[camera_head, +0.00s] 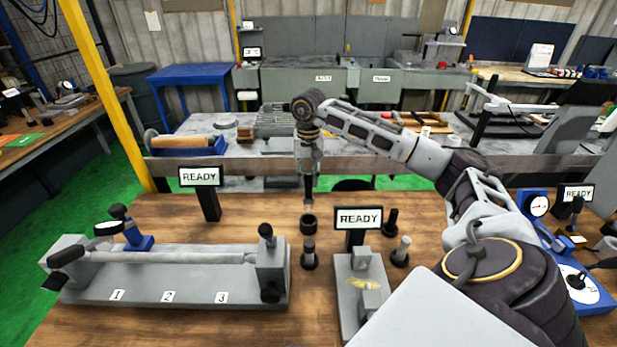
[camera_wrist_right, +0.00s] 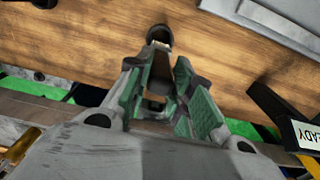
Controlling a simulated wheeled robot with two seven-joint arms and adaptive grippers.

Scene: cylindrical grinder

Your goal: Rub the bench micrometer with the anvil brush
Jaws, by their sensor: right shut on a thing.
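My right gripper (camera_head: 310,172) points down over the middle of the bench and is shut on a slim upright tool that I take for the anvil brush (camera_head: 307,205). Its pale lower end shows just above a dark round cup (camera_head: 308,225); I cannot tell whether they touch. In the right wrist view the green-padded fingers (camera_wrist_right: 168,95) close around it, and the black cup (camera_wrist_right: 158,34) lies beyond the tip. The grey block fixture with two raised ends, apparently the bench micrometer (camera_head: 350,318), stands right of the cup and nearer me. My left gripper is out of view.
A long grey fixture (camera_head: 190,290) numbered 1 to 3 holds a bar at the left. A READY sign (camera_head: 358,218) stands behind the micrometer. Short dark-based pegs (camera_head: 310,257) stand beside it. Blue dial gauges (camera_head: 537,207) are at the right. Bare wood lies left of the cup.

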